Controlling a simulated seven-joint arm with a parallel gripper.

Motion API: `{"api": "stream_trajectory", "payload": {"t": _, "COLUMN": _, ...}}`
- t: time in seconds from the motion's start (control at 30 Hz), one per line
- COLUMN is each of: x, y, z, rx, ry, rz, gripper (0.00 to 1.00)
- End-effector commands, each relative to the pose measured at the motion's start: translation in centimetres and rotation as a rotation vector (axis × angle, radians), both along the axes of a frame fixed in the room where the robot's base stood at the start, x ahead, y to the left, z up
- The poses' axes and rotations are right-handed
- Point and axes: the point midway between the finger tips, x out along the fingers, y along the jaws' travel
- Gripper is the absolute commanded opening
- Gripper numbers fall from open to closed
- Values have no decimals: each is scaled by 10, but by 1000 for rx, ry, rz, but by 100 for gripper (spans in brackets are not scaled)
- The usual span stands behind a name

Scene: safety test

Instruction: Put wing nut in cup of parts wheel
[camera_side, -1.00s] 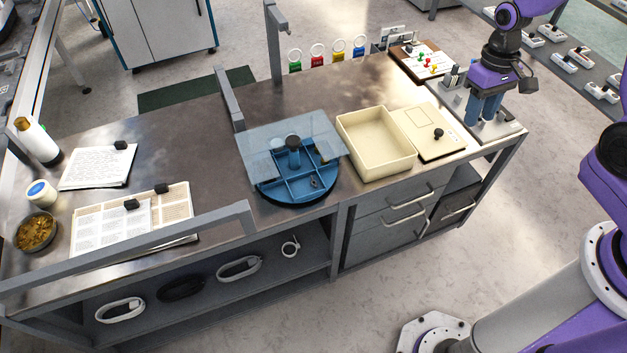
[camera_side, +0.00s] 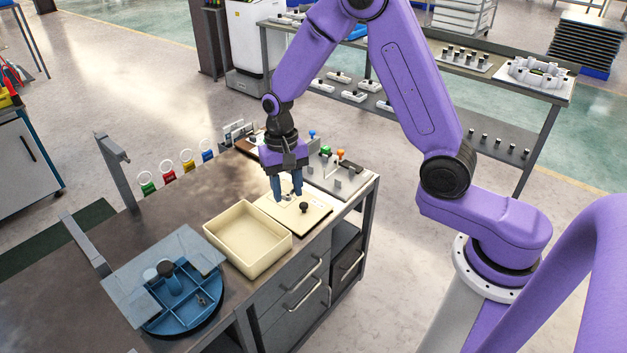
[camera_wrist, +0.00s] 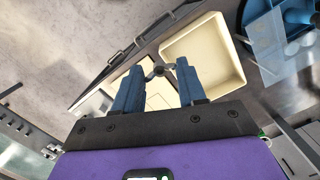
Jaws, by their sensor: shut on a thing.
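My gripper (camera_side: 287,190) is above the cream board beside the tray, fingers pointing down. In the wrist view my gripper (camera_wrist: 160,82) is shut on a small dark winged piece, the wing nut (camera_wrist: 159,72), held between the blue fingertips. The round blue parts wheel (camera_side: 183,313) is at the lower left of the side view, well apart from my gripper. It has divided compartments and a dark-topped centre post. A clear panel (camera_side: 125,287) covers its back part; some front compartments show uncovered. A small dark item (camera_side: 202,299) lies in one. The wheel also shows at the wrist view's upper right (camera_wrist: 298,17).
An empty cream tray (camera_side: 218,238) stands between the wheel and the cream board (camera_side: 318,217), which has a black knob (camera_side: 304,207). A grey fixture (camera_side: 340,180) is at the bench's right end.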

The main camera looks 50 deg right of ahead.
Motion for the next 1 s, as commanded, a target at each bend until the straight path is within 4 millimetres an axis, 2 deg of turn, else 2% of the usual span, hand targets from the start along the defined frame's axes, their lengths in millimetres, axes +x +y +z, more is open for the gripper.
{"api": "stream_trajectory", "payload": {"t": 0.03, "x": 8, "y": 15, "z": -4, "rx": 0, "ry": 0, "rz": -64, "gripper": 12}}
{"api": "stream_trajectory", "payload": {"t": 0.2, "x": 30, "y": 61, "z": -14, "rx": 0, "ry": 0, "rz": -304, "gripper": 12}}
{"api": "stream_trajectory", "payload": {"t": 0.43, "x": 48, "y": 123, "z": -28, "rx": 0, "ry": 0, "rz": -611, "gripper": 12}}
{"api": "stream_trajectory", "payload": {"t": 0.7, "x": 58, "y": 194, "z": -46, "rx": 1, "ry": 0, "rz": -945, "gripper": 12}}
{"api": "stream_trajectory", "payload": {"t": 1.0, "x": 55, "y": 263, "z": -64, "rx": 1, "ry": 0, "rz": -1266, "gripper": 12}}
